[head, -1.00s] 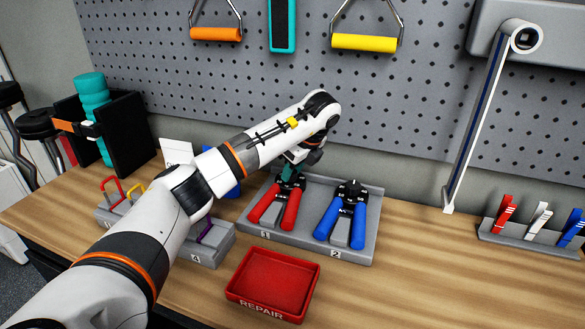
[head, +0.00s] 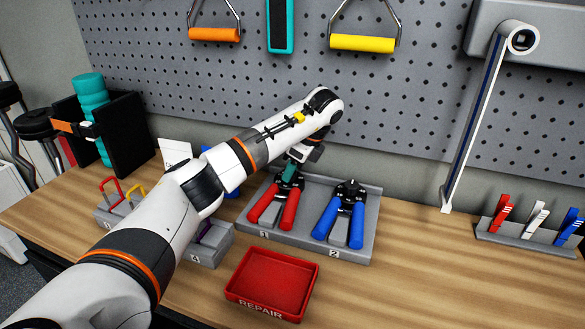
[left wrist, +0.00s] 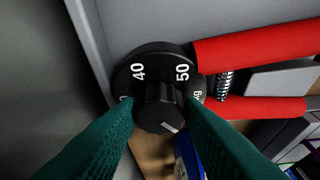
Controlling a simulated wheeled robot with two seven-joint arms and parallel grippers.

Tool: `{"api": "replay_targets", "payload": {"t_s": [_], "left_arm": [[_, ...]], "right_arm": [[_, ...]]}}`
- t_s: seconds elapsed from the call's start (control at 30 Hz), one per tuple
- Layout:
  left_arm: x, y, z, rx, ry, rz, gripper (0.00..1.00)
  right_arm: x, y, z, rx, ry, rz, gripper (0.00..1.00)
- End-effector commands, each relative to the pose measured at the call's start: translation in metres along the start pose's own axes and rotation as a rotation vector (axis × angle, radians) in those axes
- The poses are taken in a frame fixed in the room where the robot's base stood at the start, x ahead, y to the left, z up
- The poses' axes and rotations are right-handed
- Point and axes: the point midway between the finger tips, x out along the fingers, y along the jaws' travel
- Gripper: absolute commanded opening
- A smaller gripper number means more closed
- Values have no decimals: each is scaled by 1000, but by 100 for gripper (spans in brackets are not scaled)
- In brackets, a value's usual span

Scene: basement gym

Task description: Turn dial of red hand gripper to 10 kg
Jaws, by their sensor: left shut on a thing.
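The red hand gripper (head: 290,213) lies in slot 1 of a grey tray, its two red handles toward me. Its black dial (left wrist: 131,78) fills the middle of the left wrist view, with 40 and 50 readable; other marks are partly hidden by the fingers. A white pointer line shows on the knob (left wrist: 160,108) at the dial's centre. My left gripper (left wrist: 160,112), with teal fingers, is shut on this knob from above. In the head view the left gripper (head: 291,172) is at the top end of the red hand gripper. My right gripper is not in view.
A blue hand gripper (head: 329,221) lies in slot 2 of the grey tray (head: 278,236). A red REPAIR tray (head: 245,290) stands in front. Grey holders with small coloured items stand left and right. The pegboard rises behind; the bench at front right is clear.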

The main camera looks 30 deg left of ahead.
Motion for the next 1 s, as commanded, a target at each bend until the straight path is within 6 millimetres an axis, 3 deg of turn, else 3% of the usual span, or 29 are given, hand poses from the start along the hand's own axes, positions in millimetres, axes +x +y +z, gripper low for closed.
{"api": "replay_targets", "payload": {"t_s": [0.03, 0.07, 0.2, 0.57, 1.0], "left_arm": [[0, 0, 0, 0, 0, 0, 12], [0, 0, 0, 0, 0, 0, 36], [0, 0, 0, 1, 0, 0, 57], [-8, 0, -1, 0, 1, 3, 57], [-94, 1, -2, 0, 2, 5, 57]], "right_arm": [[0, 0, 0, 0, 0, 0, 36], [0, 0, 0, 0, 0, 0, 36], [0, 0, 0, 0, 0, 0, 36], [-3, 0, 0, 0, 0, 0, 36], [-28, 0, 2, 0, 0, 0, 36]]}}
